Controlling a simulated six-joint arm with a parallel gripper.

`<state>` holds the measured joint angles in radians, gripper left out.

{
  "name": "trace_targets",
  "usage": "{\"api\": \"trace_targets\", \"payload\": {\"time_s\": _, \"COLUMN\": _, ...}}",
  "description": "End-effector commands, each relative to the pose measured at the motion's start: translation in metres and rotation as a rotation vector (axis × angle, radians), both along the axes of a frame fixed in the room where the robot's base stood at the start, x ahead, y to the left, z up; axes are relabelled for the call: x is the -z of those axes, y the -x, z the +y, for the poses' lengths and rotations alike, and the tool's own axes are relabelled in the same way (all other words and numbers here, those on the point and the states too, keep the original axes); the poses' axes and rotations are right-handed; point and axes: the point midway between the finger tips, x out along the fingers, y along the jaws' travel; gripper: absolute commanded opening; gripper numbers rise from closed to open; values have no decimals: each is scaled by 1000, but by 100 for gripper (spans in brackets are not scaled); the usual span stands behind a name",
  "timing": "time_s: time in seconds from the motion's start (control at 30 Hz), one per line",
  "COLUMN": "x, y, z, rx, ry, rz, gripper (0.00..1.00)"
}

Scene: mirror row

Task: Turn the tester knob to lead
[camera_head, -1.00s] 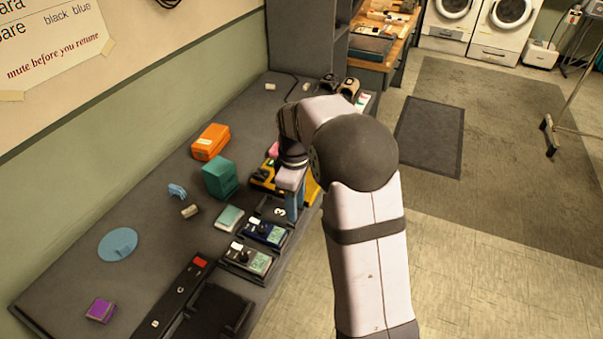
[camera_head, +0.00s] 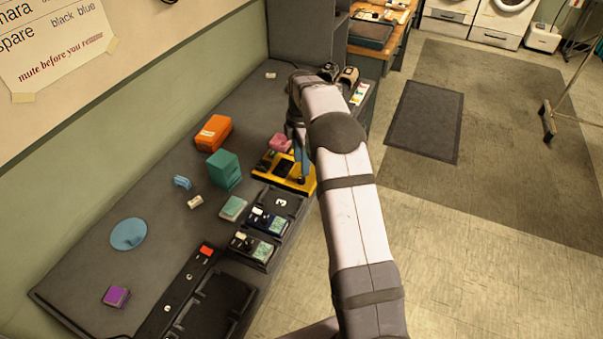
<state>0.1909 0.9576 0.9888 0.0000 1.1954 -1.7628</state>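My arm hides part of that area.
Pedals (camera_head: 254,250) sit in a dark numbered rail in front of the yellow device. A pink block (camera_head: 281,143) stands close behind it. A teal box (camera_head: 223,170) and an orange box (camera_head: 213,132) stand to the left. The left bench is mostly clear.

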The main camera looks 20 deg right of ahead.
Motion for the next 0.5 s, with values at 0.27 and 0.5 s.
{"api": "trace_targets", "payload": {"time_s": 0.27, "x": 34, "y": 1, "z": 0, "rx": 1, "ry": -1, "rz": 4, "gripper": 38}}
{"api": "trace_targets", "payload": {"time_s": 0.5, "x": 58, "y": 1, "z": 0, "rx": 1, "ry": 0, "rz": 2, "gripper": 38}}
